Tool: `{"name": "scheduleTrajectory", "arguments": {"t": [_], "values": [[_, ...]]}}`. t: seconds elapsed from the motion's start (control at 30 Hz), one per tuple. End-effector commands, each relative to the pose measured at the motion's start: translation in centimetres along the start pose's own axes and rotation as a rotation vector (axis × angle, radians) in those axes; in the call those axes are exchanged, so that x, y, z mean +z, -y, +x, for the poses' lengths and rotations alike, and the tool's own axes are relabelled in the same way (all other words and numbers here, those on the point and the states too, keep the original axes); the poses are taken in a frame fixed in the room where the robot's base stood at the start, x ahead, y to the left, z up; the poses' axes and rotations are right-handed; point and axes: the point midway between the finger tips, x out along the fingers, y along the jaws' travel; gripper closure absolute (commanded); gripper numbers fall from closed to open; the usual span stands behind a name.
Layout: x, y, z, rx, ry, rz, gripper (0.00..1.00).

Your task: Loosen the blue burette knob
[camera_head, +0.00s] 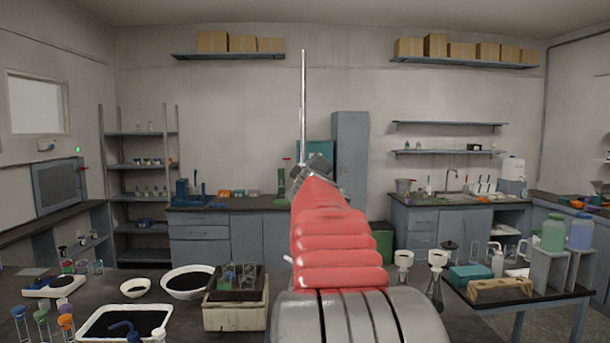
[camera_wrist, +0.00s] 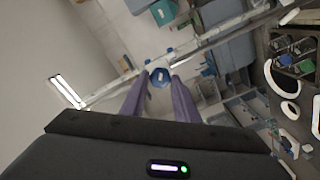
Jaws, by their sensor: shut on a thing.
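The blue burette knob (camera_wrist: 160,77) shows in the wrist view between the tips of my gripper (camera_wrist: 160,82). The two purple fingers are shut on its sides. A long pale tube, which looks like the burette (camera_wrist: 215,40), runs slantwise just beyond the knob. In the head view, my gripper (camera_head: 318,166) is partly hidden behind my red arm. The upper burette (camera_head: 303,95) stands upright above it. The knob cannot be made out in the head view.
In front stand a black-filled tray (camera_head: 92,315), round bowls (camera_head: 187,280) and a pale crate (camera_head: 235,318). To the right, two funnel-topped vessels (camera_head: 437,258) and a table with bottles (camera_head: 553,235) stand near my arm. The space around the upper burette looks clear.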

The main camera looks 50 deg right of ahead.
Motion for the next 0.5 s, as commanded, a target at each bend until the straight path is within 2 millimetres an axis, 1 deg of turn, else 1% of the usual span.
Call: {"name": "scheduleTrajectory", "arguments": {"t": [0.03,0.5], "values": [[-0.23,0.02,0.00,0.000,-0.005,-0.038,0.95],[-0.25,0.28,0.01,-0.001,-0.006,-0.431,0.95]]}}
